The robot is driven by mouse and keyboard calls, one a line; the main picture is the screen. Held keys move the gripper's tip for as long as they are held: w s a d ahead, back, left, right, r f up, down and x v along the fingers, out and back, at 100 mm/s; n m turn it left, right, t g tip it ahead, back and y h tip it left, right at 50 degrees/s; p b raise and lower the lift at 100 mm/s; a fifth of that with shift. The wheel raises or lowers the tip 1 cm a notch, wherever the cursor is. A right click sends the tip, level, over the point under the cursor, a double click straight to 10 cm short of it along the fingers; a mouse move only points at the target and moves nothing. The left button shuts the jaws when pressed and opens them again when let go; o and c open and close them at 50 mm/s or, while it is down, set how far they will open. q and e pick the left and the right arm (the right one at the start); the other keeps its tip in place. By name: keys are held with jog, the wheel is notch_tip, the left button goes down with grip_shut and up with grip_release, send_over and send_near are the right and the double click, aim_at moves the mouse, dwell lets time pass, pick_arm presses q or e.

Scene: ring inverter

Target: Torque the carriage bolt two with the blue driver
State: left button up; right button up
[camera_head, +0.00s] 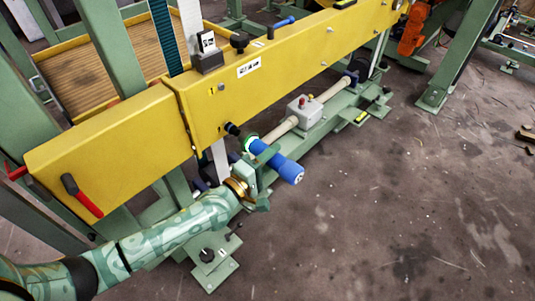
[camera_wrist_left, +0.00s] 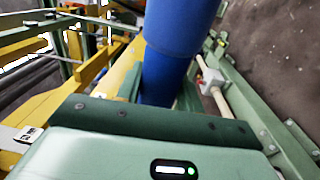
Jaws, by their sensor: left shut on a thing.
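The blue driver (camera_head: 275,160) is held by my left gripper (camera_head: 257,168) in front of the yellow beam. Its blue handle points down to the right, and its pale-ringed end points up-left toward a dark bolt head (camera_head: 232,129) low on the beam's face. I cannot tell whether the driver touches that bolt, or which number the bolt has. In the left wrist view the blue driver (camera_wrist_left: 172,55) rises between the dark green fingers of my left gripper (camera_wrist_left: 160,108). My right gripper is not in view.
The yellow beam (camera_head: 290,65) runs across the green frame. A red-handled tool (camera_head: 82,196) is on its left part, and a small black-and-white block (camera_head: 207,52) stands on top. A white box with a red button (camera_head: 303,107) sits on the lower rail. The floor at right is mostly clear.

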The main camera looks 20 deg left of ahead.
aim_at(277, 170)
pick_arm(q)
jog(key=shift+s+d+r+p, duration=0.1)
jog(key=shift+s+d+p, duration=0.2)
jog(key=shift+d, duration=0.55)
jog(key=shift+s+d+p, duration=0.25)
jog(key=shift+d, duration=0.6)
